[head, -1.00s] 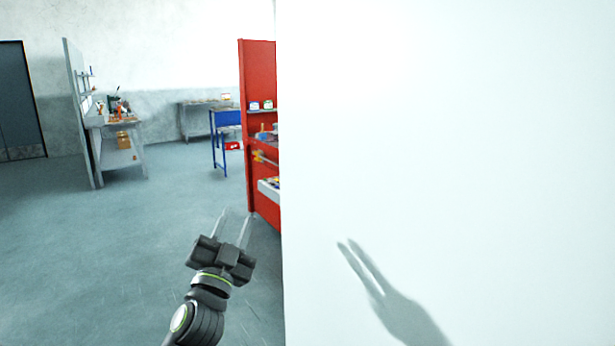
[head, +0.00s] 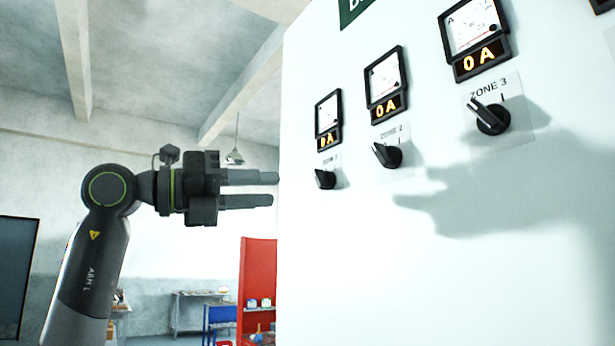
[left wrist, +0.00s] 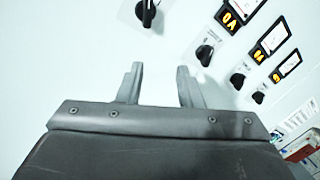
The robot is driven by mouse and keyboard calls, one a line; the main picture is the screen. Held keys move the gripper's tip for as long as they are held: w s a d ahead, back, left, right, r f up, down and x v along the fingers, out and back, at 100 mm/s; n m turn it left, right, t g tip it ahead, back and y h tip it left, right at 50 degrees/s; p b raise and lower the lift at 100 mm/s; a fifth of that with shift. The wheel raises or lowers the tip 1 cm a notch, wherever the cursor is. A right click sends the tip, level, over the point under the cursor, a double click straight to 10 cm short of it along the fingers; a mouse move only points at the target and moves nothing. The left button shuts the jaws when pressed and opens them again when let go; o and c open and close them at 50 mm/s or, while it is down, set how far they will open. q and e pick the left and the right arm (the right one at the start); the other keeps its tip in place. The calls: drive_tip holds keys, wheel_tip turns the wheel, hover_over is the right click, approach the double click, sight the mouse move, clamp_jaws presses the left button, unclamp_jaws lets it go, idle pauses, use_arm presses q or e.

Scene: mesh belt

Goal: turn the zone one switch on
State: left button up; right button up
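The zone one switch (head: 325,179) is the leftmost black rotary knob on the white panel (head: 330,260) in the head view. Its meter and a lit 0 A display (head: 328,139) sit above it. Its handle looks tilted to the upper left. My left gripper (head: 276,189) is open and empty, left of the switch, with its fingers pointing right toward the panel. I cannot tell its exact gap to the panel. In the left wrist view, several knobs show beyond the open fingers (left wrist: 160,82); their labels are unreadable. My right gripper is not in view.
The zone two switch (head: 387,154) and zone three switch (head: 491,117) sit to the right in the same row, under their own meters. A red shelf unit (head: 259,290) and a blue table (head: 219,318) stand in the background. Space left of the panel is open.

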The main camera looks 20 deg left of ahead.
sight(315, 175)
use_arm(q)
drive_tip(key=s+a+r+n+t+y, duration=0.2)
drive_tip(key=s+a+r+n+y, duration=0.15)
drive_tip(key=s+a+r, duration=0.2)
drive_tip(key=shift+m+y, duration=0.25)
drive_tip(key=shift+m, duration=0.2)
drive_tip(key=p+x, duration=0.2)
drive_tip(key=x, duration=0.3)
drive_tip(key=p+x, duration=0.1)
drive_tip(key=x, duration=0.5)
drive_tip(key=p+x, duration=0.2)
drive_tip(key=x, duration=0.3)
drive_tip(key=shift+w+a+f+p, duration=0.2)
drive_tip(key=shift+w+p, duration=0.15)
drive_tip(key=shift+w, duration=0.15)
drive_tip(key=shift+w+d+f, duration=0.1)
drive_tip(key=shift+w+d, duration=0.35)
drive_tip(key=shift+w, duration=0.05)
clamp_jaws()
